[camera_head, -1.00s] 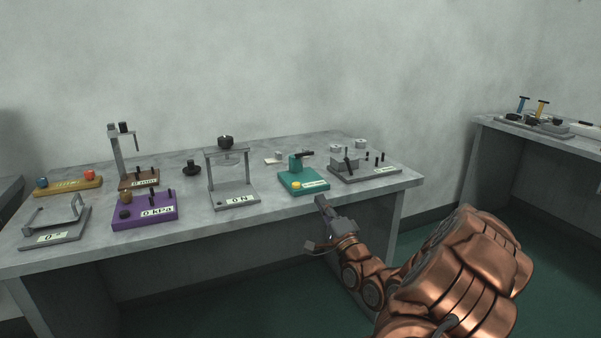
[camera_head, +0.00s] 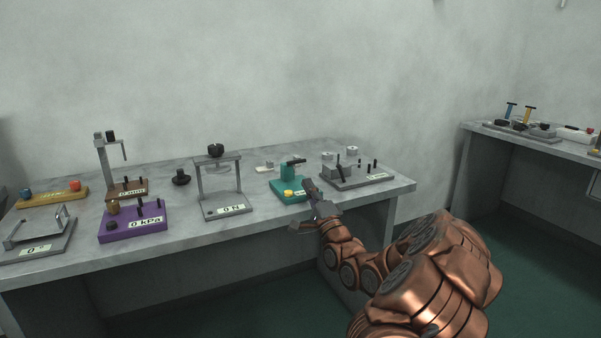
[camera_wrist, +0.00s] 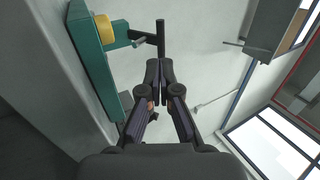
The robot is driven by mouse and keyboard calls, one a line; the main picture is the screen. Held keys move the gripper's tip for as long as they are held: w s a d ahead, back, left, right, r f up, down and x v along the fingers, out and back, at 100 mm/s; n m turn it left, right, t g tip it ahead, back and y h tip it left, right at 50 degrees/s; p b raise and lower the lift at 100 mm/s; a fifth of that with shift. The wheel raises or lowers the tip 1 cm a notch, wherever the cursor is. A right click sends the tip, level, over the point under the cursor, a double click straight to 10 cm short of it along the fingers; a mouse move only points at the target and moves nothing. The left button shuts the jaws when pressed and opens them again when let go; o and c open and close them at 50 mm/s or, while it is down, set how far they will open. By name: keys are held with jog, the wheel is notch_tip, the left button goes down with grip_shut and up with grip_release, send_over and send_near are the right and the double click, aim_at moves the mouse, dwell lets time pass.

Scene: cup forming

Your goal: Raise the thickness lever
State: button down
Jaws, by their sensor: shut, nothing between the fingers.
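My gripper (camera_head: 309,183) is shut and empty, at the front right of the teal device (camera_head: 279,193). In the wrist view its fingertips (camera_wrist: 159,64) are together, just below a dark bar (camera_wrist: 160,38) beside the teal body (camera_wrist: 92,65) and a yellow knob (camera_wrist: 104,31). I cannot tell whether they touch the bar. The teal device has a dark lever (camera_head: 296,161) on top; its label is too small to read. A brown device (camera_head: 128,188) with a tall column and a small label stands at the left. I cannot tell which lever is the thickness lever.
A grey device (camera_head: 369,177) with several dark pegs stands just right of the gripper. A grey press frame (camera_head: 224,211) and a purple box (camera_head: 130,232) stand to the left. The table's front edge (camera_head: 180,243) is below. A second table (camera_head: 500,136) is at the far right.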

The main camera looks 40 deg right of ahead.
aim_at(297, 162)
jog(key=shift+x, duration=3.1)
jog(key=shift+r, duration=0.2)
jog(key=shift+r+g+p, duration=0.25)
jog(key=shift+g+p, duration=0.05)
